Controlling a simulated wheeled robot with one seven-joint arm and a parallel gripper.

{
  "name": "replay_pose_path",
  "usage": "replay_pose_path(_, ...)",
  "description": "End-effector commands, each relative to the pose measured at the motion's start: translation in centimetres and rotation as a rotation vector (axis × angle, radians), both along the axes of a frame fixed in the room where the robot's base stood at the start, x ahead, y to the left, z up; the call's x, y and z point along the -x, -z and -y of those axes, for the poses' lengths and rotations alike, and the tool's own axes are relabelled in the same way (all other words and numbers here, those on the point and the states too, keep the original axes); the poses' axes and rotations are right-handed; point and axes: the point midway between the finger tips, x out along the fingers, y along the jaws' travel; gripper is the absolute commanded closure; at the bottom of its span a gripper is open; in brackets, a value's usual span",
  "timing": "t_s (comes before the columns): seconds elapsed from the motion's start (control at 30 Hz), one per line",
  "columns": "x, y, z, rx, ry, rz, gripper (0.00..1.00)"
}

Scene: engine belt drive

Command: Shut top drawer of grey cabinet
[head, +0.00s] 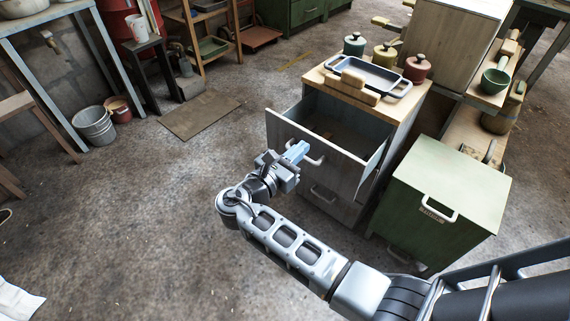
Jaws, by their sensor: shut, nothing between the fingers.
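The grey cabinet (338,193) stands right of centre in the head view, with a light wooden top. Its top drawer (325,155) is pulled out and its inside looks empty. A pale handle (315,159) is on the drawer front. My gripper (300,148) is shut and empty, with its light-blue fingers in front of the drawer front, close to the left part of the handle. I cannot tell whether the fingers touch the front or the handle. A lower drawer with its own handle (323,195) looks shut.
A green cabinet (450,190) stands close on the right. Buckets (94,125) and a flat board (200,114) lie left. The floor left of the cabinet is clear.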

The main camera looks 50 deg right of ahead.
Motion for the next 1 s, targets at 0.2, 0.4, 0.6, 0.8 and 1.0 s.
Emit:
replay_pose_path(0.2, 0.0, 0.1, 2.2, 0.0, 0.001, 0.0, 1.0)
replay_pose_path(0.4, -0.1, 0.0, 2.6, 0.0, -0.001, 0.0, 1.0)
replay_pose_path(0.6, -0.1, 0.0, 2.6, 0.0, -0.001, 0.0, 1.0)
replay_pose_path(0.8, -0.2, -0.5, 4.8, 0.001, 0.003, -0.001, 1.0)
replay_pose_path(1.0, -0.3, -0.3, 10.5, 0.0, 0.006, -0.001, 1.0)
